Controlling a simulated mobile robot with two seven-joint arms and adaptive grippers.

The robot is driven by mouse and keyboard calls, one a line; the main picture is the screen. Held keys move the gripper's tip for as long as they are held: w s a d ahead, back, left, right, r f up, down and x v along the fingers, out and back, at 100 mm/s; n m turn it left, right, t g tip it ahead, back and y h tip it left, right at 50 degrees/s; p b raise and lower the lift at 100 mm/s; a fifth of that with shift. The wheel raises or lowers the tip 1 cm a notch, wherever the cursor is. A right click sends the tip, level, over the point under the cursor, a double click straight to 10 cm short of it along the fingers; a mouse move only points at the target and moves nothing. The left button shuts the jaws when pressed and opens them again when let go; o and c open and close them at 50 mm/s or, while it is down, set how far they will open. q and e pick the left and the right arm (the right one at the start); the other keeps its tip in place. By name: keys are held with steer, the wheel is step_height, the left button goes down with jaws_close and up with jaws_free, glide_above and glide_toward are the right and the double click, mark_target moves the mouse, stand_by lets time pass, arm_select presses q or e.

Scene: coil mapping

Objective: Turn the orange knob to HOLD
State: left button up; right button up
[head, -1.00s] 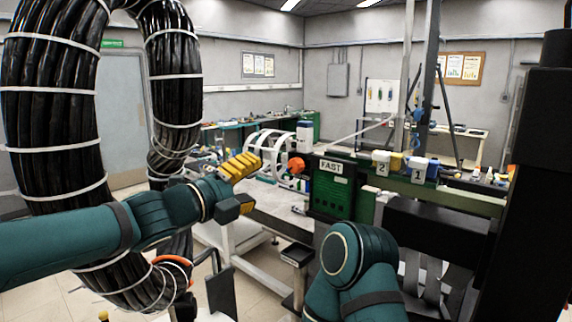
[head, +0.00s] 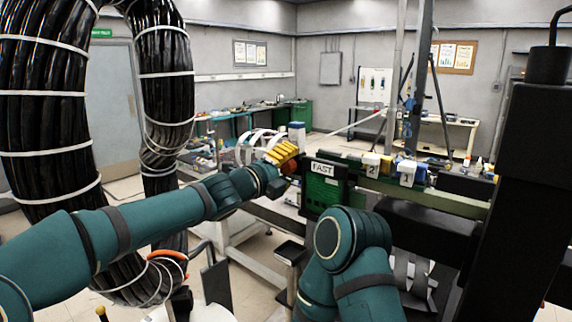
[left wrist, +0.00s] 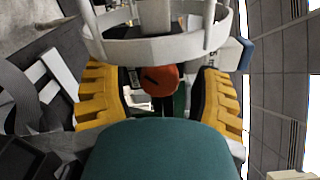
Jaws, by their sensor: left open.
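The orange knob (left wrist: 160,80) shows in the left wrist view between the two yellow fingers of my left gripper (left wrist: 160,98). It has a dark mark on its face. A gap shows on both sides of it, so the fingers are around it and look apart from it. In the head view the knob (head: 290,168) is mostly hidden behind my left gripper (head: 282,156), beside the green box (head: 322,190) with a FAST label (head: 322,168). No HOLD label can be read. My right arm is in the lower middle of the head view, but its gripper is out of sight.
A white ring frame (left wrist: 160,48) spans above the knob in the left wrist view. A green beam (head: 445,200) carries white blocks marked 2 (head: 371,162) and 1 (head: 406,172). A thick black cable coil (head: 45,110) stands at left.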

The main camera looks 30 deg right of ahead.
arm_select(q)
jaws_close()
steer(key=n, duration=0.5)
steer(key=shift+n, duration=0.3)
stand_by(0.3)
